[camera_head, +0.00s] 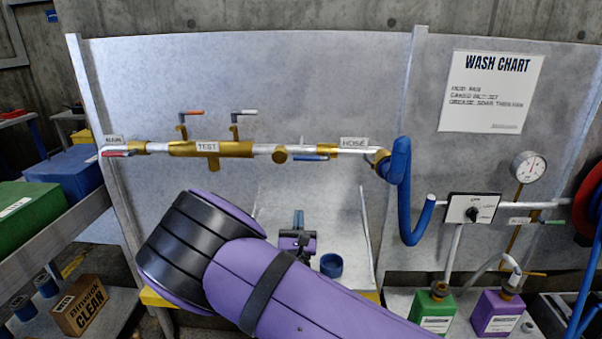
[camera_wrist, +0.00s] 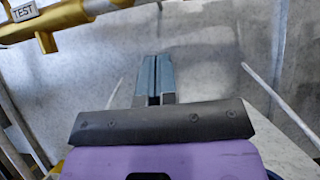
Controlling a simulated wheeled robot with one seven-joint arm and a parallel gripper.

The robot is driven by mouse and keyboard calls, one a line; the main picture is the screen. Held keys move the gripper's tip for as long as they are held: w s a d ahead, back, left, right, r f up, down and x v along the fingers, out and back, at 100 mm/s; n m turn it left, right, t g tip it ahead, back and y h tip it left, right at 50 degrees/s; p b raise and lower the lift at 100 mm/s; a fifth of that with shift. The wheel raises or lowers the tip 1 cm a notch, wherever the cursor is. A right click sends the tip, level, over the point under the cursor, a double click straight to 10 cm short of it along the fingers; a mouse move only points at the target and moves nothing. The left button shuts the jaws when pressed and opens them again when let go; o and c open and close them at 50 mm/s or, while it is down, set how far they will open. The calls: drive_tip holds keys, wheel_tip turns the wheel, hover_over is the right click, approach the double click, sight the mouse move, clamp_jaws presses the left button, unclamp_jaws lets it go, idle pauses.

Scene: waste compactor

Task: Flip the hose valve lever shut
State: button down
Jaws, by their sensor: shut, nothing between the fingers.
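The HOSE label (camera_head: 353,143) sits on the pipe run at the back panel. A blue lever (camera_head: 310,158) lies just left of it, roughly along the pipe, next to a brass fitting (camera_head: 327,149). My gripper (camera_head: 298,217) is below the pipe, under the blue lever and apart from it. Its fingers are shut together and empty. In the wrist view the closed fingers (camera_wrist: 151,75) point at the bare grey panel; the blue lever does not show there.
A brass TEST body (camera_head: 210,149) with two small upper handles is to the left. A red lever (camera_head: 116,154) is at the far left. A blue hose (camera_head: 401,190) hangs to the right. A blue cup (camera_head: 331,265) stands near my gripper. Thin pale rods flank it.

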drive_tip(key=s+r+x, duration=0.1)
drive_tip(key=r+x, duration=0.1)
drive_tip(key=x, duration=1.1)
drive_tip(key=shift+s+r, duration=0.15)
drive_tip(key=shift+s, duration=0.2)
drive_tip(key=shift+a+r+m+h, duration=0.1)
drive_tip(key=shift+r+m+h, duration=0.25)
drive_tip(key=shift+m+h, duration=0.65)
wheel_tip(320, 180, up, 9)
drive_tip(key=m+g+h, duration=0.9)
drive_tip(key=m, duration=1.1)
hover_over(310, 156)
drive_tip(key=s, duration=0.2)
drive_tip(key=shift+w+d+r+m+g+y, duration=0.15)
drive_tip(key=shift+d+m+g+y, duration=0.2)
drive_tip(key=shift+d+m, duration=0.35)
drive_tip(key=shift+d+r+m+g+y, duration=0.15)
drive_tip(key=shift+d+m+g+y, duration=0.2)
drive_tip(key=shift+m, duration=0.55)
